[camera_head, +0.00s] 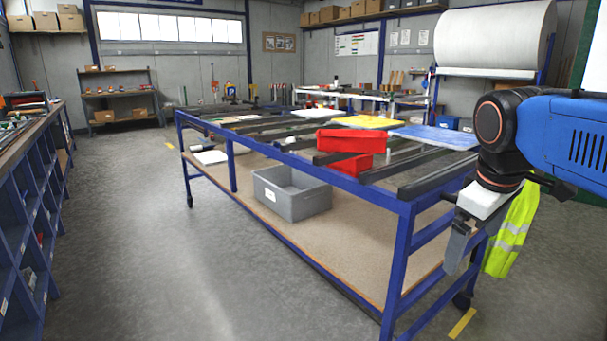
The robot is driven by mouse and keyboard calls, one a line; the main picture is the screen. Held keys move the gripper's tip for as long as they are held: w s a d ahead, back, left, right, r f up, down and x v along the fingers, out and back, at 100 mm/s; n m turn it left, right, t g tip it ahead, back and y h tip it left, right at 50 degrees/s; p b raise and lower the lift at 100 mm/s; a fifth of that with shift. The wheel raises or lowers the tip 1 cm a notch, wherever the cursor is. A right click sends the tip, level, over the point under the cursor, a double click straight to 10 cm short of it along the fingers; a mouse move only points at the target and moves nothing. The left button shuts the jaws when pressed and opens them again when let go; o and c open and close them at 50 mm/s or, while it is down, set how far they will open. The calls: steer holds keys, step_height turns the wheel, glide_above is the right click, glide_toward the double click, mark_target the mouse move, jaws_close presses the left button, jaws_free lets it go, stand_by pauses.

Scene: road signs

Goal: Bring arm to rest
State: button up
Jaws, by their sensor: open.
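My arm comes in from the right edge, with its blue and black links at the height of the table top. My gripper (456,247) hangs below the wrist, pointing down, at the near right corner of the blue-framed table (404,206). It is open, and I see nothing between its fingers. One finger shows clearly as a grey plate; the other is mostly hidden. A yellow hi-vis vest (511,232) hangs just right of and behind the gripper.
Blue shelving (38,190) lines the left. The floor between is clear.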

steer(key=s+a+f+m, duration=0.1)
steer(key=s+f+m, duration=0.2)
steer(key=s+f, duration=0.2)
steer(key=s+a+f+m+t+y, duration=0.1)
steer(key=s+f, duration=0.4)
steer(key=f, duration=0.6)
steer(key=shift+s+a+f+m+t+y, duration=0.3)
steer(key=shift+a+m, duration=0.3)
steer(key=shift+m, duration=0.5)
